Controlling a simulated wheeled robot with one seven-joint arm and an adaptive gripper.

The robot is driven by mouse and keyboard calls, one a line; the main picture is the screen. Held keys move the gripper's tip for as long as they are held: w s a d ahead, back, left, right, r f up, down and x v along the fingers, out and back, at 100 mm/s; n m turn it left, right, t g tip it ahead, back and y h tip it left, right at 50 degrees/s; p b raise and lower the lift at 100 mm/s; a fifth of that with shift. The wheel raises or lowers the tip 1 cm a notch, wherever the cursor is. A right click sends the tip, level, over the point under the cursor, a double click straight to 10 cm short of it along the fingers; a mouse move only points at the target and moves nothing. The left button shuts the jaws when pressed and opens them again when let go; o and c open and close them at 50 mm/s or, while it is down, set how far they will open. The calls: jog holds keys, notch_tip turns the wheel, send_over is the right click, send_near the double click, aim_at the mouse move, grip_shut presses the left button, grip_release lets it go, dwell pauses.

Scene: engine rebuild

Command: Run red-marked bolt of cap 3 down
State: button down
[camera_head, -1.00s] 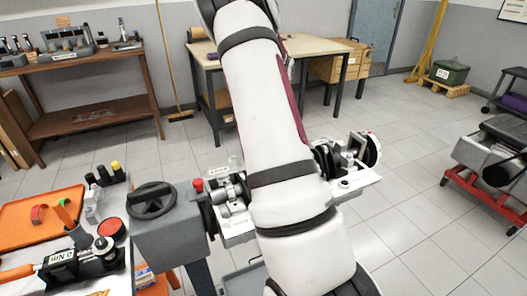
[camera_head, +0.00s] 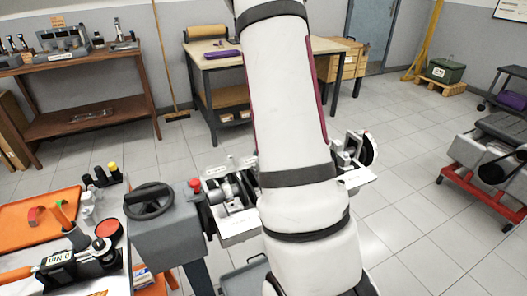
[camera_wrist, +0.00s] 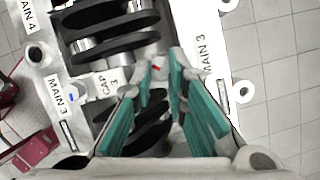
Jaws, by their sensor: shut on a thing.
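In the wrist view, cap 3 (camera_wrist: 108,94) lies across the engine block (camera_wrist: 241,92), which bears "MAIN 3" labels on both sides. A red mark shows on the head of the red-marked bolt (camera_wrist: 157,68), at the right end of cap 3. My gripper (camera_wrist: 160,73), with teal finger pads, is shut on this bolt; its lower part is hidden. A bolt with a blue mark (camera_wrist: 72,99) is at the cap's left end. In the head view my arm hides the gripper and the middle of the engine block (camera_head: 236,228).
A grey stand with a handwheel (camera_head: 150,201) adjoins the block at left. An orange tray (camera_head: 30,218) and a torque tool (camera_head: 75,262) lie on the left bench. A workbench (camera_head: 262,62) stands behind; a red-framed cart (camera_head: 475,180) is at right. Floor between is clear.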

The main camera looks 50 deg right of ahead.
jog(key=m, duration=0.2)
jog(key=m+t+h, duration=0.1)
jog(key=m, duration=0.1)
jog(key=shift+a+r+m+h+p, duration=0.1)
jog(key=shift+r+m+h+p, duration=0.1)
jog(key=shift+m+h+p, duration=0.1)
jog(key=shift+a+m+t+h+p, duration=0.1)
jog(key=shift+m+t+h+p, duration=0.45)
jog(key=shift+m, duration=1.45)
jog(key=shift+h, duration=0.25)
jog(key=c, duration=1.7)
grip_release()
jog(key=shift+o, duration=0.6)
jog(key=shift+s+a+f+g, duration=0.1)
jog(key=shift+g, duration=0.15)
jog(key=v, duration=1.2)
